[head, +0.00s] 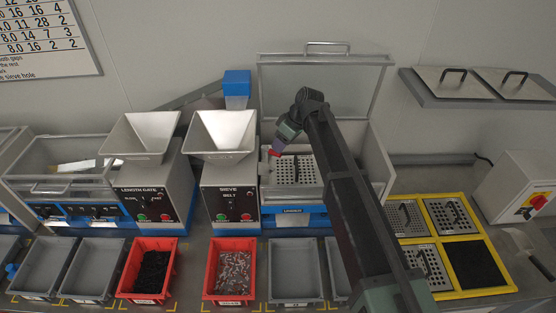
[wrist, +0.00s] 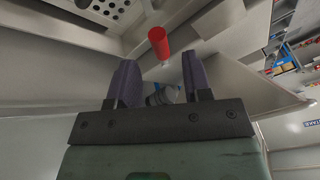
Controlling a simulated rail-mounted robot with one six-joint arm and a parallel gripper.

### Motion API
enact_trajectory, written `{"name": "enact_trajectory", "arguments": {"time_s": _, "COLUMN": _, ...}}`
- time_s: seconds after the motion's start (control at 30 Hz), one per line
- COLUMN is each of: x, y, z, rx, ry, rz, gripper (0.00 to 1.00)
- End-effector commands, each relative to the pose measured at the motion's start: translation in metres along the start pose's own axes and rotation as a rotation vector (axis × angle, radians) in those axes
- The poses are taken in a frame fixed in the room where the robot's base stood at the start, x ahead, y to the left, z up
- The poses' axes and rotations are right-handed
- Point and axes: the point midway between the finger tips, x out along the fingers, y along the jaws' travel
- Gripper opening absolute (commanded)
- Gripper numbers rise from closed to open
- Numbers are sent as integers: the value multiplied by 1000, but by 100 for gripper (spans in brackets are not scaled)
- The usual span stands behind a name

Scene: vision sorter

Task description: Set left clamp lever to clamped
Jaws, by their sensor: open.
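A red clamp lever (wrist: 158,42) shows in the wrist view, just beyond the fingertips and lined up with the gap between them. In the head view its red end (head: 274,152) shows at the left edge of the perforated sieve plate (head: 295,172). My gripper (wrist: 157,62) is open, one purple finger on each side of the gap, with nothing held. In the head view my gripper (head: 278,146) is at the lever, its fingers partly hidden. I cannot tell whether the lever is clamped.
The raised clear lid (head: 330,85) stands behind the plate. A steel hopper (head: 222,132) and blue container (head: 237,84) are to the left. Grey and red bins line the front. Spare perforated plates (head: 405,218) lie in a yellow-edged rack at right.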

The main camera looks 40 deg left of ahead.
Motion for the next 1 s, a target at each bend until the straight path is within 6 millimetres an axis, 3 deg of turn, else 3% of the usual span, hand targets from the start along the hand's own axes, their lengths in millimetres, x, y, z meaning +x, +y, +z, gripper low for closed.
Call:
{"name": "enact_trajectory", "arguments": {"time_s": 0.03, "x": 22, "y": 2, "z": 4, "rx": -1, "ry": 0, "rz": 0, "gripper": 45}}
{"name": "enact_trajectory", "arguments": {"time_s": 0.1, "x": 32, "y": 2, "z": 3, "rx": -2, "ry": 0, "rz": 0, "gripper": 45}}
{"name": "enact_trajectory", "arguments": {"time_s": 0.43, "x": 34, "y": 0, "z": 0, "rx": 0, "ry": 0, "rz": 0, "gripper": 44}}
{"name": "enact_trajectory", "arguments": {"time_s": 0.7, "x": 34, "y": 0, "z": 0, "rx": 0, "ry": 0, "rz": 0, "gripper": 2}}
{"name": "enact_trajectory", "arguments": {"time_s": 1.0, "x": 34, "y": 2, "z": -1, "rx": -21, "ry": -5, "rz": -9, "gripper": 0}}
